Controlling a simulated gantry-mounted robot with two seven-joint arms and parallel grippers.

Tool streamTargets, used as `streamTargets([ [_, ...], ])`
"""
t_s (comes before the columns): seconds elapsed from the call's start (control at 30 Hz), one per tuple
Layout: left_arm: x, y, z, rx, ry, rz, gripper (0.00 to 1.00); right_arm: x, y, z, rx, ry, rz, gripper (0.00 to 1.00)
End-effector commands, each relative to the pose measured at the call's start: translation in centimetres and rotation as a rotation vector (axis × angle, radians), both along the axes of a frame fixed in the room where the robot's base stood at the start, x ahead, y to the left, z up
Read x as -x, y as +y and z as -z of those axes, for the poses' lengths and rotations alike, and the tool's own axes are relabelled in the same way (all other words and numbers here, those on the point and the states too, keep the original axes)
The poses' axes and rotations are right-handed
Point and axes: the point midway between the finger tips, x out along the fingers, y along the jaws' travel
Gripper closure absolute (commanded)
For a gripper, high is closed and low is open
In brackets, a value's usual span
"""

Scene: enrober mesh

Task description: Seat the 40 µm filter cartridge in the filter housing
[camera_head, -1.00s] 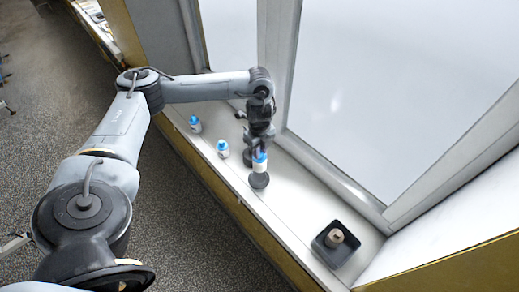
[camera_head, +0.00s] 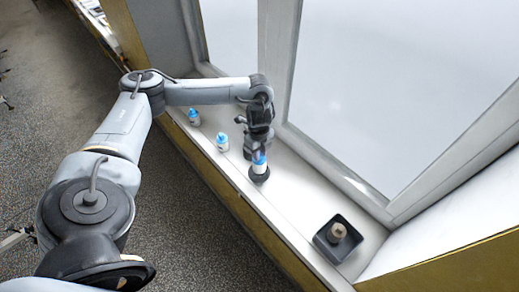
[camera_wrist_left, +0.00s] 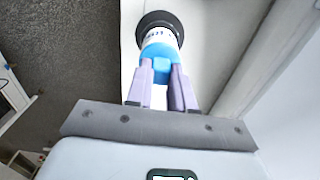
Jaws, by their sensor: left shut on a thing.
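A white filter cartridge with a blue cap (camera_head: 259,165) is held upright by my left gripper (camera_head: 260,156). In the left wrist view the fingers are shut on the blue cap (camera_wrist_left: 162,50), and part of a dark label shows on the white body, too small to read. The filter housing, a dark round cup (camera_head: 260,177), stands on the white ledge. The cartridge's lower end is in or right at the housing's mouth; I cannot tell how deep. The housing's dark rim also shows around the cartridge's far end in the left wrist view (camera_wrist_left: 160,17).
Two similar white bottles with blue caps, one nearer (camera_head: 222,142) and one farther (camera_head: 194,117), stand on the ledge left of the gripper. A black square tray (camera_head: 322,243) with a brownish cylinder (camera_head: 337,232) stands to the right. The ledge between housing and tray is clear.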

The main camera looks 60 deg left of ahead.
Motion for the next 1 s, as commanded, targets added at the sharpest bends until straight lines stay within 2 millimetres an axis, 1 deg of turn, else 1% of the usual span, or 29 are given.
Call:
streamTargets([
  [0.03, 0.1, 0.0, 0.7, 0.000, 0.002, -0.004, 1.00, 0.0, 0.0, 0.4, -0.001, 0.000, 0.001, 0.00],
  [0.1, 0.1, 0.0, 1.2, -0.001, 0.001, -0.008, 1.00, 0.0, 0.1, 0.6, -0.002, 0.000, 0.001, 0.00],
  [0.3, 0.0, 0.0, 2.2, 0.000, 0.000, -0.016, 1.00, 0.0, 0.1, 1.0, -0.003, 0.000, 0.002, 0.00],
  [0.77, 0.1, 0.0, 2.5, 0.000, 0.000, -0.020, 1.00, 0.0, -0.1, 1.2, 0.005, 0.000, -0.004, 0.00],
  [0.8, 0.1, 0.0, 2.5, 0.000, 0.000, -0.020, 0.73, 0.0, -0.2, 1.2, 0.007, 0.000, -0.004, 0.00],
  [0.97, 0.1, 0.0, 2.5, 0.000, 0.000, -0.020, 0.49, 0.0, -0.2, 1.2, 0.008, 0.000, -0.005, 0.00],
  [1.0, 0.1, 0.0, 2.5, 0.000, 0.000, -0.019, 0.48, 0.0, -0.2, 1.2, 0.008, 0.000, -0.005, 0.00],
])
